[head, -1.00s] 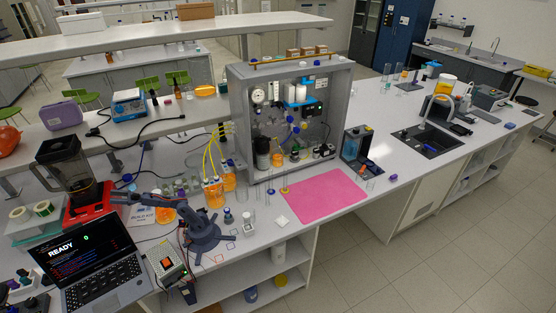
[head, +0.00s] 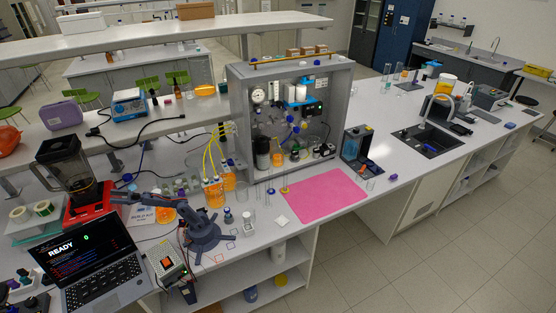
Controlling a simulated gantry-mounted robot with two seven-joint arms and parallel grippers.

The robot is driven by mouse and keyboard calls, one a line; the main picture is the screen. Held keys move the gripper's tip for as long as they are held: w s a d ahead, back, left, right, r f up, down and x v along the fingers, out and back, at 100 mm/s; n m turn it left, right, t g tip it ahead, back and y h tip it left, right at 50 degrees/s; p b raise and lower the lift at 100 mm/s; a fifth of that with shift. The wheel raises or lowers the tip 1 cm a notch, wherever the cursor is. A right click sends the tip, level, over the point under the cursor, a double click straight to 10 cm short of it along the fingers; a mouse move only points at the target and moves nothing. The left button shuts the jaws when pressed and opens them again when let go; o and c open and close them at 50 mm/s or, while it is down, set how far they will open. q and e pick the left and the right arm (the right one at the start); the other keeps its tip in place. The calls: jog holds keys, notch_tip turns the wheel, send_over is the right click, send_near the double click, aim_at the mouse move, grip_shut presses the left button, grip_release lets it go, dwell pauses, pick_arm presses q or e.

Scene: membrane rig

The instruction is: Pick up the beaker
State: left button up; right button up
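A small clear glass vessel (head: 370,184), which looks like a beaker, stands on the white bench just right of the pink mat (head: 325,193). Its contents are too small to make out. Another container with yellow-orange contents (head: 446,84) stands far right near the sink; I cannot tell whether it is a beaker. Neither of my grippers shows in the head view.
A grey-framed rig (head: 290,115) stands behind the mat. A dark open-fronted box (head: 358,148) stands behind the glass vessel. Left are orange-filled bottles (head: 213,193), a small dark robot arm (head: 203,235), a laptop (head: 88,258) and a blender (head: 70,170). The mat is clear.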

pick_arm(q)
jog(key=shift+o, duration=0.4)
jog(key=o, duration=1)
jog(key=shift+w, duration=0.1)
